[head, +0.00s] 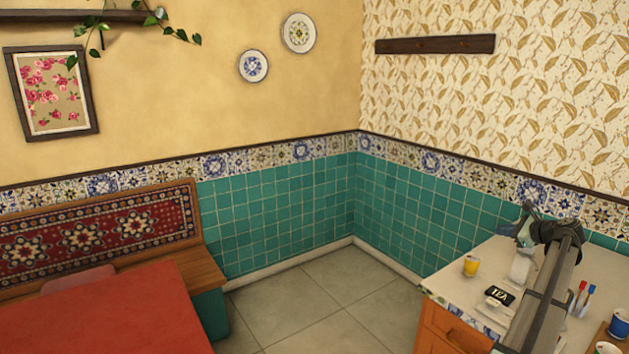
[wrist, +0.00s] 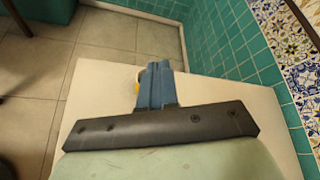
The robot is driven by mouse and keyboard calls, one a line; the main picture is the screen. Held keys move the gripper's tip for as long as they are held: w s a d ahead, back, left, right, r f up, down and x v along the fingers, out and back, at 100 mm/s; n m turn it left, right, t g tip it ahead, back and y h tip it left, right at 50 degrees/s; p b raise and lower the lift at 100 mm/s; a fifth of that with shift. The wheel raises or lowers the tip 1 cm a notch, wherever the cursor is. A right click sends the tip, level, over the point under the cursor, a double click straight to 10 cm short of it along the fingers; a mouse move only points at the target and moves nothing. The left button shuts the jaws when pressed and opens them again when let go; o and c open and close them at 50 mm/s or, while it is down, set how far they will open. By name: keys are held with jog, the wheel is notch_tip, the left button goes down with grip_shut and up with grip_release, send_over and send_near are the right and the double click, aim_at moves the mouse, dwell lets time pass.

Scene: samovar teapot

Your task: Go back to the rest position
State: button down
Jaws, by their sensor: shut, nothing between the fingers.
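My gripper (wrist: 154,72) points away from the wrist camera, with its two blue-grey fingers together and nothing between them. It is above the pale counter (wrist: 90,110), apart from its surface as far as I can tell. A yellow cup (wrist: 136,76) is mostly hidden behind the fingers in the wrist view.
In the head view the yellow cup (head: 471,266) stands near the counter's back left. A black TEA label (head: 499,295), markers (head: 582,298) and a blue mug (head: 620,323) are near my arm. A red table (head: 100,315) stands at left. The tiled floor (head: 335,300) between is clear.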

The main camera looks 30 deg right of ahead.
jog(key=w+a+f+n+g+y, duration=0.1)
jog(key=w+a+f+n+y, duration=0.25)
jog(key=w+a+f, duration=1.55)
jog(key=w+a+f+n+g+y, duration=0.2)
jog(key=w+a+f+n+g, duration=0.1)
jog(key=a+f, duration=0.95)
jog(key=w+a+f+n+g+y, duration=0.2)
jog(key=w+a+f+n+g, duration=0.15)
jog(key=a+f, duration=0.9)
jog(key=s+a+f+n+g, duration=0.2)
jog(key=s+a+f+n, duration=0.15)
jog(key=a, duration=0.65)
jog(key=s+a+f+n+g, duration=0.25)
jog(key=s+a+f, duration=0.2)
jog(key=a, duration=0.45)
jog(key=s+a+f+n+g, duration=0.1)
jog(key=s+a+f+n, duration=0.35)
jog(key=a, duration=0.55)
jog(key=s+a+f+n+g+h, duration=0.1)
jog(key=s+a+n+g, duration=0.1)
jog(key=s, duration=0.6)
jog(key=s+a+f+n+g+h, duration=0.1)
jog(key=s+a+n+g+h, duration=0.1)
jog(key=s+a+n, duration=0.3)
jog(key=s+a+f+n+g+h, duration=0.2)
jog(key=s+a+n, duration=0.2)
jog(key=s, duration=0.8)
jog(key=shift+a+g, duration=0.3)
jog(key=shift+a, duration=0.2)
